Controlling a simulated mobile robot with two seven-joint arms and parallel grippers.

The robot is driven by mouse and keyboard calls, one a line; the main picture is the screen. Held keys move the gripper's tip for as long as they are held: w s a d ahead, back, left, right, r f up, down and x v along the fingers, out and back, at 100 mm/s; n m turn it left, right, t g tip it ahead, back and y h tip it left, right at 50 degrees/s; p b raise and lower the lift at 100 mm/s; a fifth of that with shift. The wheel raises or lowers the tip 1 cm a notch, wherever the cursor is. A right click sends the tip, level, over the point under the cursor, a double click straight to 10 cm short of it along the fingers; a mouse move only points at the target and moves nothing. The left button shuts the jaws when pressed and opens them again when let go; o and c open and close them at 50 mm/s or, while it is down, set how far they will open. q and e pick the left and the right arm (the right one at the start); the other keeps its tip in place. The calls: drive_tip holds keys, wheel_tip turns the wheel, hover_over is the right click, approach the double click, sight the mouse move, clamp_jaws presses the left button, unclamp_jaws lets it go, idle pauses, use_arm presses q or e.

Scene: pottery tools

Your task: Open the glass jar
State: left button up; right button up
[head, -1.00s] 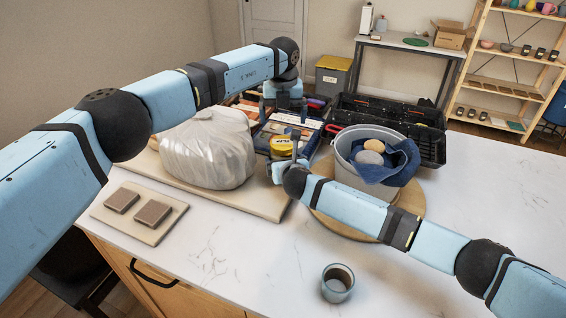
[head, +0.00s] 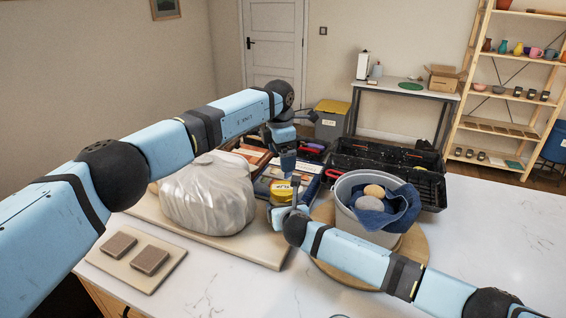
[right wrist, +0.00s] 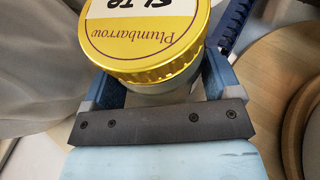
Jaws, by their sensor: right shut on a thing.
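The glass jar has a gold lid (head: 281,188) with a white and yellow label, and stands behind the wrapped bundle's right side. In the right wrist view the lid (right wrist: 145,40) is seen from above, on the jar, with "Plumbarrow" upside down. My right gripper (right wrist: 155,85) has a finger on each side of the jar body below the lid and is shut on it. In the head view my right gripper (head: 280,213) is at the jar's near side. My left gripper (head: 288,163) is just above and behind the lid, pointing down; its finger gap is too small to judge.
A plastic-wrapped bundle (head: 207,195) stands left of the jar on a board. A grey bucket (head: 352,212) with a blue cloth is close on the right. An open black toolbox (head: 390,165) lies behind. The counter's right side (head: 490,235) is clear.

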sight(283, 188)
use_arm(q)
drive_tip(key=m, duration=1.1)
drive_tip(key=shift+s+d+f, duration=0.15)
drive_tip(key=shift+s+f, duration=0.1)
drive_tip(key=shift+f, duration=0.15)
drive_tip(key=m, duration=0.4)
drive_tip(key=shift+s+f, duration=0.15)
drive_tip(key=shift+f, duration=0.05)
drive_tip(key=m, duration=0.6)
drive_tip(key=shift+s+f+g+y, duration=0.15)
drive_tip(key=shift+f+g+y, duration=0.1)
drive_tip(key=shift+g+y, duration=0.05)
drive_tip(key=shift+m, duration=0.3)
drive_tip(key=shift+f, duration=4)
drive_tip(key=shift+c, duration=0.5)
